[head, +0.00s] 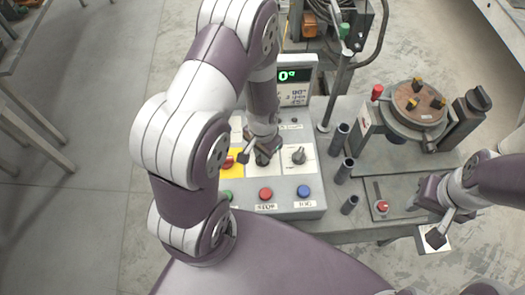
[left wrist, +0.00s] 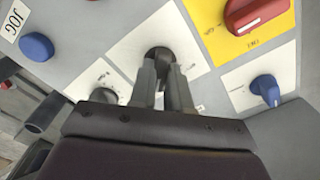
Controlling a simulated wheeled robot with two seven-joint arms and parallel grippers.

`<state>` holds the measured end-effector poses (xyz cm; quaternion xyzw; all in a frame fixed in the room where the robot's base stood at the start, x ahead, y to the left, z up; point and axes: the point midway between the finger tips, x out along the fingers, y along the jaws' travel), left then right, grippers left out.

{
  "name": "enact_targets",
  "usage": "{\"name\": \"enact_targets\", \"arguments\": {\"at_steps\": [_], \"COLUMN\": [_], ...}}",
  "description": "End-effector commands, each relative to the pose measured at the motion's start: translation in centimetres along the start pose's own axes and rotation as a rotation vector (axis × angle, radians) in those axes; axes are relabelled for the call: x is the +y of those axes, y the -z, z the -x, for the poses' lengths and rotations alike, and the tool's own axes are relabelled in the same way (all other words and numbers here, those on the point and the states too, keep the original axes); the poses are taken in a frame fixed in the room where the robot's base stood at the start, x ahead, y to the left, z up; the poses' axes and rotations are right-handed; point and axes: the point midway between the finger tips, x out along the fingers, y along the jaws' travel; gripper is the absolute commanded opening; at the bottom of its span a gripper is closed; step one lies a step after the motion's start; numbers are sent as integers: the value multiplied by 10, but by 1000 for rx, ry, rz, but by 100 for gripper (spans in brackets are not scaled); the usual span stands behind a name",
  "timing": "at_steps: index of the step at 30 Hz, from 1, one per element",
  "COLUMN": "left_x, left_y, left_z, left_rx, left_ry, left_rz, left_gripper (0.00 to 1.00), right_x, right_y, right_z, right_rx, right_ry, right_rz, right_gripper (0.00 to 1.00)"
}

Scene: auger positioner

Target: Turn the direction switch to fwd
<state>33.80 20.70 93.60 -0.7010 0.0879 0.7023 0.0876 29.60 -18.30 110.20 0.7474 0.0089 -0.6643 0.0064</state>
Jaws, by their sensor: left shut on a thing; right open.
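A black rotary switch (left wrist: 160,55) sits on a white plate in the middle of the control panel (head: 295,208). Its lettering is too small to read, so I cannot confirm that it is the direction switch or which way it is set. My left gripper (left wrist: 169,72) is shut on this knob, with one finger on each side; it also shows in the head view (head: 264,150), where the fingers partly hide the knob. My right gripper (head: 427,220) is open and empty at the right, away from the panel.
A red switch (left wrist: 252,12) on a yellow plate, a blue knob (left wrist: 265,88) and another black knob (head: 299,156) flank the held one. Green, red (head: 265,193) and blue (head: 303,191) buttons line the front. A round chuck table (head: 418,103) stands at the right.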

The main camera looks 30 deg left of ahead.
Motion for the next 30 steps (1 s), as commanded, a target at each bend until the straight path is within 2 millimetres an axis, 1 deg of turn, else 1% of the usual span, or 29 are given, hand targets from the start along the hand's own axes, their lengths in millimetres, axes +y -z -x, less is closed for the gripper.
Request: {"name": "enact_targets", "arguments": {"at_steps": [9,10,11,12,20,23,26,30], "left_x": [-1,-1,-1,-1,0,0,-1,-1], "left_y": [2,2,2,2,1,1,2,2], "left_z": [1,1,1,1,1,6,21,55], "left_rx": [6,6,6,5,3,3,6,9], "left_ry": [2,2,2,2,1,1,2,3], "left_rz": [-4,-4,-4,-4,-2,-2,-2,-2], "left_gripper": [0,27,36,43,43,43,43,43], "right_x": [0,0,0,0,0,0,0,0], "right_y": [0,0,0,0,0,0,0,0], "right_z": [0,0,0,0,0,0,-2,-4], "right_rx": [0,0,0,0,0,0,0,0], "right_ry": [0,0,0,0,0,0,0,0], "right_rz": [0,0,0,0,0,0,0,0], "right_gripper": [43,43,43,43,43,43,43,43]}}
